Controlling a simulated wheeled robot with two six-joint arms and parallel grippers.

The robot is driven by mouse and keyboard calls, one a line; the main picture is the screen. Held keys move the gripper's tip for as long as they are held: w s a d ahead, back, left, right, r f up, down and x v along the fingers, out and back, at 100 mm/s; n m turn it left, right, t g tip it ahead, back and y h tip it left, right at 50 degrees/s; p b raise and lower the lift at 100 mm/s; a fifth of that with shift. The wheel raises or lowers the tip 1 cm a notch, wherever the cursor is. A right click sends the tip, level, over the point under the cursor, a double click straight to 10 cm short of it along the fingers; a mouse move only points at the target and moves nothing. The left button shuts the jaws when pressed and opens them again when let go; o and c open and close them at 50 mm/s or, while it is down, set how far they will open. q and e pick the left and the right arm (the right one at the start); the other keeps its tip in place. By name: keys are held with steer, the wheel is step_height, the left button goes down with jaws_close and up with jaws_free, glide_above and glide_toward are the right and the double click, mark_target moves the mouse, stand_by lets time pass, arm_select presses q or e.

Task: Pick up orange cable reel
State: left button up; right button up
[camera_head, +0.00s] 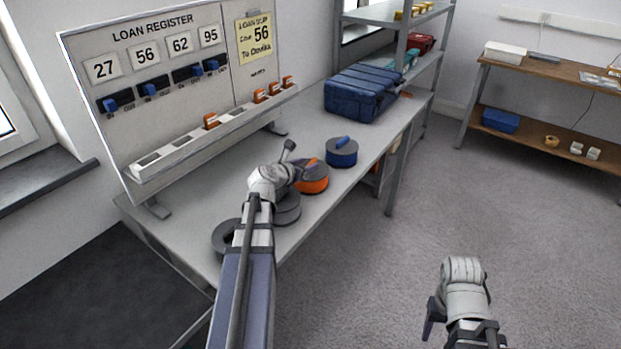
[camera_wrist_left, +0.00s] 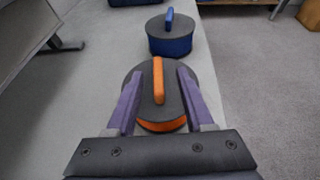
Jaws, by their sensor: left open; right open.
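The orange cable reel (camera_head: 314,182) stands on the table, with a dark grey top disc and an orange bar handle. In the left wrist view the orange cable reel (camera_wrist_left: 158,124) lies between the two fingers of my left gripper (camera_wrist_left: 156,88), with the orange handle midway between them. My left gripper (camera_head: 299,168) is open over the reel in the head view; its fingers stand apart from the handle. My right gripper (camera_head: 432,312) is open and empty over the floor, away from the table.
A blue reel (camera_head: 341,152) stands just beyond the orange one. Grey reels (camera_head: 287,210) sit nearer, partly behind my left arm. A blue case (camera_head: 360,92) is farther back. The loan register board (camera_head: 160,75) stands along the table's left side. The floor at right is clear.

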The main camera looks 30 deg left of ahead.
mark_target(310, 163)
arm_select(q)
steer(key=x, duration=0.2)
steer(key=b+x, duration=0.1)
steer(key=x, duration=0.1)
steer(key=shift+w+a+f+b, duration=0.2)
steer(key=shift+w+f+b, duration=0.05)
steer(key=shift+f+b, duration=0.05)
steer(key=shift+r, duration=0.1)
steer(key=shift+c, duration=0.4)
jaws_close()
stand_by(0.6)
